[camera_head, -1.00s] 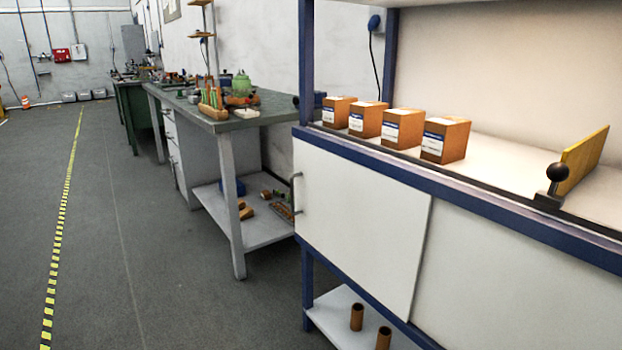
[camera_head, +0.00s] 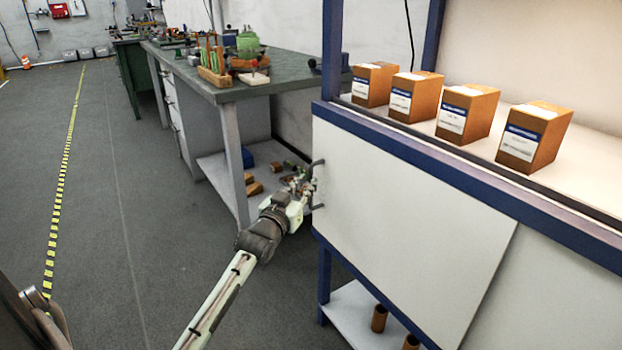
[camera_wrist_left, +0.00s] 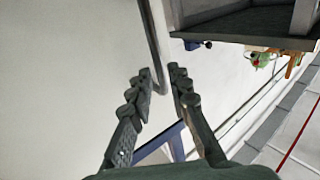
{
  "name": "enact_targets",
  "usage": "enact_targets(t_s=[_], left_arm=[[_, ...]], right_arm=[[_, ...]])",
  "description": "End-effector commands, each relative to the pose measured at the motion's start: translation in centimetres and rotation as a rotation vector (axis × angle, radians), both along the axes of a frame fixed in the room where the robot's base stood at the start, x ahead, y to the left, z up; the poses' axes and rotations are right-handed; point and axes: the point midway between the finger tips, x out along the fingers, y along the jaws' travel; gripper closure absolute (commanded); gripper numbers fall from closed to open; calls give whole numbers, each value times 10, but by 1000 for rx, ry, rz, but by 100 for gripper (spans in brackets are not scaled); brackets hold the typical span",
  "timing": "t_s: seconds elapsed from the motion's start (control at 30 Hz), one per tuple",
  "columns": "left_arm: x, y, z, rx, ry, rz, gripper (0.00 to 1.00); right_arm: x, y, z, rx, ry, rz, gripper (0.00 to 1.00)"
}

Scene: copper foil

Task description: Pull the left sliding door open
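The left sliding door (camera_head: 410,225) is a white panel under the blue-framed shelf, with a dark bar handle (camera_head: 319,162) near its left edge. In the head view my left gripper (camera_head: 308,187) is at this handle and covers its middle. In the left wrist view the two dark fingers (camera_wrist_left: 160,92) stand apart, and the handle bar (camera_wrist_left: 153,45) reaches down into the gap between their tips. I cannot tell whether a finger touches it. The white door panel (camera_wrist_left: 65,80) fills the left of that view. My right gripper is not in view.
Several brown labelled boxes (camera_head: 452,113) stand on the shelf above the door. A green-topped workbench (camera_head: 285,82) with a lower shelf (camera_head: 212,168) is close on the left. Brown tubes (camera_head: 379,319) stand on the lower shelf below the door. The floor at left is clear.

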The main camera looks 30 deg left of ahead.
Motion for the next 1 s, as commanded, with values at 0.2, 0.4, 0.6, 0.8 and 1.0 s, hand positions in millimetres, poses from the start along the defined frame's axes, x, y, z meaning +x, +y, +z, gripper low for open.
enact_targets(t_s=[0.2,0.4,0.6,0.8,1.0], left_arm=[[29,6,0,1,0,0,82],[37,7,0,1,1,0,82],[37,7,0,2,1,0,83],[37,7,-1,2,2,0,100],[37,7,-1,2,2,0,100]], right_arm=[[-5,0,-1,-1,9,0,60],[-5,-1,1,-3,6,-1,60],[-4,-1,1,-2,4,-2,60],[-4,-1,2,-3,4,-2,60],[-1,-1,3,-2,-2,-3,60]])
